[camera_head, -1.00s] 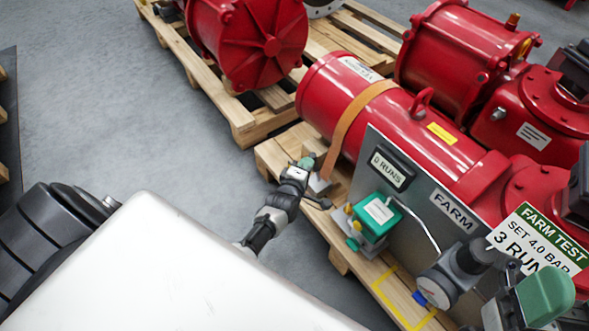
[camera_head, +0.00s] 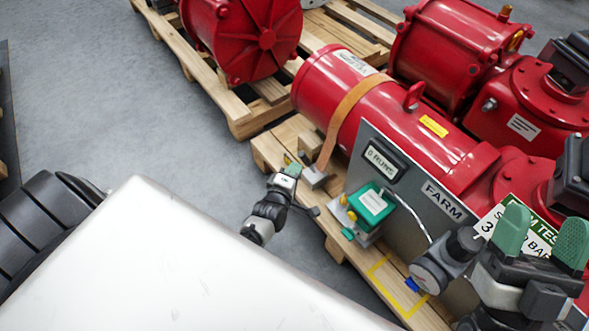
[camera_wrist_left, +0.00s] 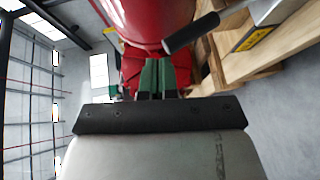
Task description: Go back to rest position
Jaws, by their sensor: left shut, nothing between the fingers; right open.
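My left gripper (camera_head: 289,171) is left of the green valve box (camera_head: 370,205), near the strap's metal foot, with no visible hold on anything. In the left wrist view its green fingers (camera_wrist_left: 157,78) are together with nothing between them. A dark lever handle (camera_wrist_left: 190,34) lies just right of the fingers there; whether it touches them I cannot tell. My right gripper (camera_head: 541,238) is at the lower right of the head view, its green fingers spread and empty, in front of the FARM TEST sign (camera_head: 500,222).
The red actuator (camera_head: 345,90) lies strapped on a wooden pallet (camera_head: 268,150). A grey FARM panel (camera_head: 410,178) carries a counter (camera_head: 385,161). A gauge (camera_head: 440,265) stands near my right gripper. More red actuators (camera_head: 445,55) stand behind. Grey floor (camera_head: 120,110) at the left is clear.

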